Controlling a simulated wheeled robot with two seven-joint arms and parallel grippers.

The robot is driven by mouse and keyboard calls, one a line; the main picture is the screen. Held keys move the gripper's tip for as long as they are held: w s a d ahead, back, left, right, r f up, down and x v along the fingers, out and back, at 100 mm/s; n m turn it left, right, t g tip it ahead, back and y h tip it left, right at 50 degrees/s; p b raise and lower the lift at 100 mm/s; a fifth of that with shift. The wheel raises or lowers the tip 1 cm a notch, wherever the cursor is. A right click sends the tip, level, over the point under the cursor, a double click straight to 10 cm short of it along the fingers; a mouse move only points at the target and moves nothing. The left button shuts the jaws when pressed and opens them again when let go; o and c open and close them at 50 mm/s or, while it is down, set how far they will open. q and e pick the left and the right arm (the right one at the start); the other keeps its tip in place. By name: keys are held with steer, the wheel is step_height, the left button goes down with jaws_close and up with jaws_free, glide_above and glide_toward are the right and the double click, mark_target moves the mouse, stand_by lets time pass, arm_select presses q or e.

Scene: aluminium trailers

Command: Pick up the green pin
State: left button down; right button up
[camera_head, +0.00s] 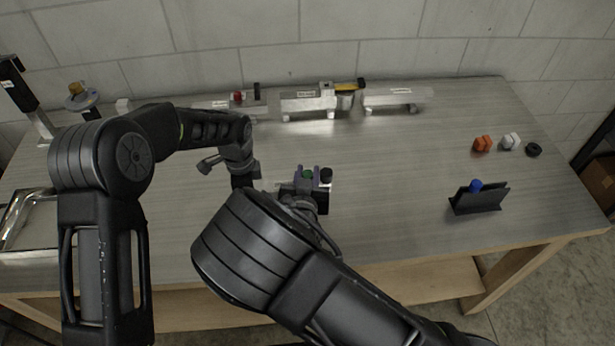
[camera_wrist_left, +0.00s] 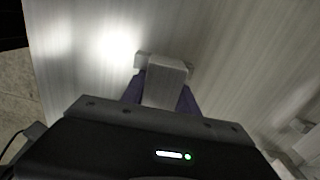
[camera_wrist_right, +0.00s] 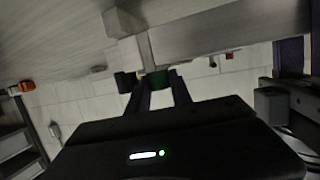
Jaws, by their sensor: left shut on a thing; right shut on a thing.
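The green pin (camera_head: 307,174) is at the middle of the table, beside a black pin (camera_head: 326,174) on a dark holder (camera_head: 323,200). My right gripper (camera_wrist_right: 157,82) is shut on the green pin; its fingers sit on both sides of it in the right wrist view. The green pin's lower part is hidden in the head view. My left gripper (camera_wrist_left: 163,92) is shut on a grey metal block (camera_wrist_left: 164,68), just left of the pins. Its fingertips are mostly hidden in the head view.
Aluminium trailers (camera_head: 306,103) stand along the back by the wall. A dark holder (camera_head: 480,203) with a blue pin (camera_head: 476,186) stands at right. Orange (camera_head: 482,144), white (camera_head: 509,141) and black (camera_head: 533,150) pieces lie at far right. The table between is clear.

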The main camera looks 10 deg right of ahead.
mark_target(308, 173)
jaws_close()
steer(key=shift+r, duration=0.1)
step_height(308, 173, up, 10)
steer(key=shift+f, duration=0.1)
stand_by(0.4)
arm_select(q)
steer(key=c, duration=0.8)
jaws_free()
steer(key=shift+c, duration=0.2)
